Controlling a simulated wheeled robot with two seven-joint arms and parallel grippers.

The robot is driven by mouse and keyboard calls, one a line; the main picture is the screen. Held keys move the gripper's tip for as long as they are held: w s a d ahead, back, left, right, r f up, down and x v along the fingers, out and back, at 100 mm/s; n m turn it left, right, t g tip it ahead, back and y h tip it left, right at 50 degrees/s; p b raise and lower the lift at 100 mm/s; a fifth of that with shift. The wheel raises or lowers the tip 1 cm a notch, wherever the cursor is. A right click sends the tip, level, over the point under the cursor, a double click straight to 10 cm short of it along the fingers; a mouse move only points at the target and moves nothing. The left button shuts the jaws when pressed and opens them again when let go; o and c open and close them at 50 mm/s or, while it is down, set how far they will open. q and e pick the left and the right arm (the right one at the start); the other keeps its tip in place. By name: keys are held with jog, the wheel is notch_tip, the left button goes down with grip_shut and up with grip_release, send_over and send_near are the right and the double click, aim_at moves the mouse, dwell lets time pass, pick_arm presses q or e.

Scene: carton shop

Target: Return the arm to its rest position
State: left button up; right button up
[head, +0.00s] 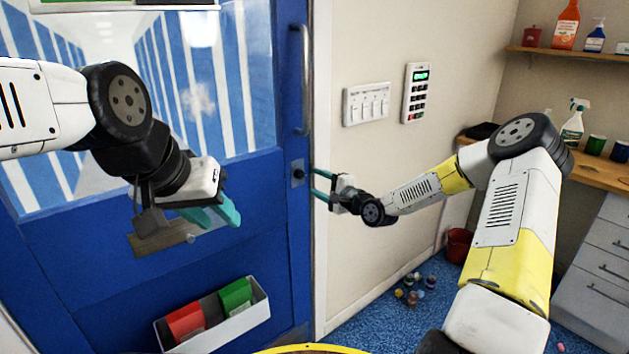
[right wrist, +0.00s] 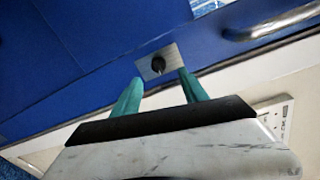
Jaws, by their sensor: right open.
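My right arm reaches across the picture from the right in the head view. Its right gripper (head: 315,184) is open and empty, with two teal fingers pointing left at the blue door's edge. A metal lock plate with a dark knob (head: 298,173) lies just beyond the fingertips. In the right wrist view the plate (right wrist: 146,71) shows between and ahead of the open fingers (right wrist: 160,78), which appear apart from the knob. My left gripper (head: 214,214) hangs in front of the door at left; its teal fingers overlap, so its opening is unclear.
The blue door (head: 245,190) has a vertical metal handle (head: 304,80) and a white bin (head: 250,318) with red and green items. A keypad (head: 416,92) and switch panel (head: 366,104) are on the wall. Small items (head: 411,292) and a red bucket (head: 459,244) are on the blue floor.

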jog(key=s+d+r+n+g+h, duration=0.3)
jog(key=s+d+r+n+h, duration=0.15)
jog(key=s, duration=0.45)
jog(key=s+d+r+n+g+h, duration=0.35)
jog(key=s+r+n, duration=0.25)
jog(key=s, duration=0.3)
jog(key=s+d+r+n, duration=0.1)
jog(key=s+r, duration=0.1)
jog(key=s, duration=0.9)
jog(key=s+r+n+g, duration=0.1)
jog(key=s+r+n, duration=0.1)
jog(key=s, duration=1)
jog(key=shift+d+r, duration=0.4)
jog(key=shift+r, duration=0.4)
